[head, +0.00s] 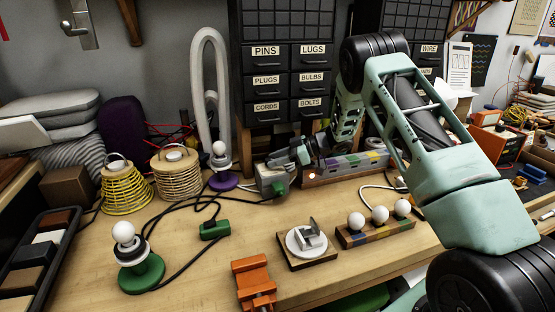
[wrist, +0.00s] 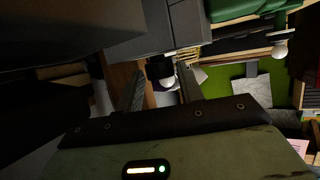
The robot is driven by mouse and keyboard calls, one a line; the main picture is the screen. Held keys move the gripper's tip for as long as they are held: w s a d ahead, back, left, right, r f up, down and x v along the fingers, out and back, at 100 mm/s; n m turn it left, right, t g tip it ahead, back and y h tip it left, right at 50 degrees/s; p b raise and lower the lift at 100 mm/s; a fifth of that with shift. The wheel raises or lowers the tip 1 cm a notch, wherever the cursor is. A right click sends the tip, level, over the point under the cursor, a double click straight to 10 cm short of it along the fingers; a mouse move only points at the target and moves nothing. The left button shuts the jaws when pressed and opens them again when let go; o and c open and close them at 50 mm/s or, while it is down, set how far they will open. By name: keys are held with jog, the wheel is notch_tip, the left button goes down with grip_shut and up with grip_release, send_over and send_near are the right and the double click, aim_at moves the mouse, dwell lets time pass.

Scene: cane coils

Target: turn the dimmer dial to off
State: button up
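A small grey box (head: 267,181) with a green part (head: 281,187) on its right side stands on the bench, at the end of my arm. I take it for the dimmer. In the wrist view a large grey body (wrist: 185,38) fills the upper middle, with a dark round knob (wrist: 160,72) below it. My gripper (head: 290,158) is beside the box's upper side. In the wrist view my gripper (wrist: 160,84) has its fingers apart, one on each side of the dark knob. I cannot tell whether they touch it. The dial's markings are hidden.
A purple-based lamp (head: 222,168) stands left of the grey box. A white disc with a grey piece (head: 307,240) and a bulb row (head: 376,231) are in front. Cables cross the bench left of the box.

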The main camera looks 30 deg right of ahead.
jog(key=shift+o, duration=0.9)
jog(key=b+v, duration=0.3)
jog(key=v, duration=1.4)
jog(key=shift+s+d+r, duration=0.1)
